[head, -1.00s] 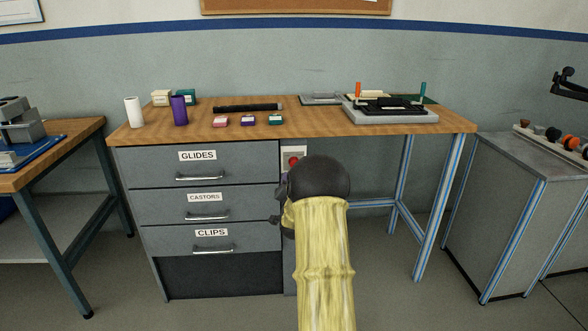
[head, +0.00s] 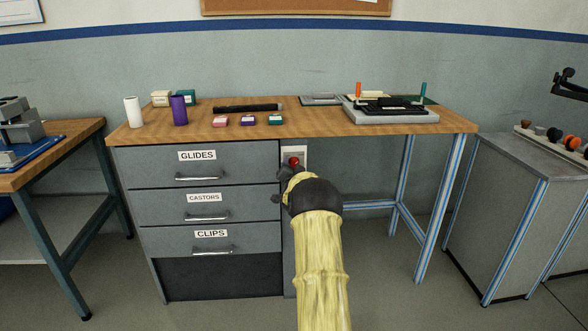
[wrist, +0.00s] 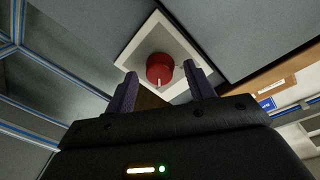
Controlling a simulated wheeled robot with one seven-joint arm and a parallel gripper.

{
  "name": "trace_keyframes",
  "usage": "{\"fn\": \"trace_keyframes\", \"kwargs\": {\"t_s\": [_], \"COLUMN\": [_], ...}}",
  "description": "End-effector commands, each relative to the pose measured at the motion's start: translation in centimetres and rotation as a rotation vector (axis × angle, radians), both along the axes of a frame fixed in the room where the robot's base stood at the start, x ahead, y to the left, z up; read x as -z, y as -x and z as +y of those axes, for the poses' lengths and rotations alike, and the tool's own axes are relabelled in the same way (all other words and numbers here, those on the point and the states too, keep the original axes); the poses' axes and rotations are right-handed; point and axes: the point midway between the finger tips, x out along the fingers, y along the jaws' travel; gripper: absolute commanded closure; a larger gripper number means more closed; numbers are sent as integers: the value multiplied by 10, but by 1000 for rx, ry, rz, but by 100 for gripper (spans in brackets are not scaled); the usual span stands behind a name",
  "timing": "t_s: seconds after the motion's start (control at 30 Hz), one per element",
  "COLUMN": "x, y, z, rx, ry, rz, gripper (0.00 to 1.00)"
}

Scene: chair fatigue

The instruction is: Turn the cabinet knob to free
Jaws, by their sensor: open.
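The cabinet knob (head: 293,161) is a red round knob on a pale plate (head: 302,155) at the right edge of the drawer cabinet (head: 205,218). In the wrist view the red knob (wrist: 159,69) has a white mark on its rim and sits on the square white plate (wrist: 134,51). My gripper (wrist: 160,84) is open. Its two dark fingers point at the plate, one on each side of the knob, with visible gaps. I cannot tell how far the fingertips are from the plate. In the head view my arm and wrist hide the fingers and part of the plate.
The drawers are labelled GLIDES, CASTORS and CLIPS, with metal handles (head: 200,177). The wooden bench top (head: 330,125) overhangs the knob. A blue-edged bench leg (head: 437,215) stands to the right, with open space under the bench between.

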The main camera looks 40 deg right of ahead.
Motion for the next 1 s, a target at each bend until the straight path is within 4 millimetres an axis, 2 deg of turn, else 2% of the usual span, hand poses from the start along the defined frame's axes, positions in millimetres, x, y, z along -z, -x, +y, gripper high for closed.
{"fn": "trace_keyframes", "kwargs": {"t_s": [0.37,0.6,1.0], "x": [0,0,1], "y": [-3,-3,-3], "z": [-3,-2,-2], "rx": [0,0,0], "ry": [0,0,39], "rz": [0,0,25], "gripper": [46,91,91]}}
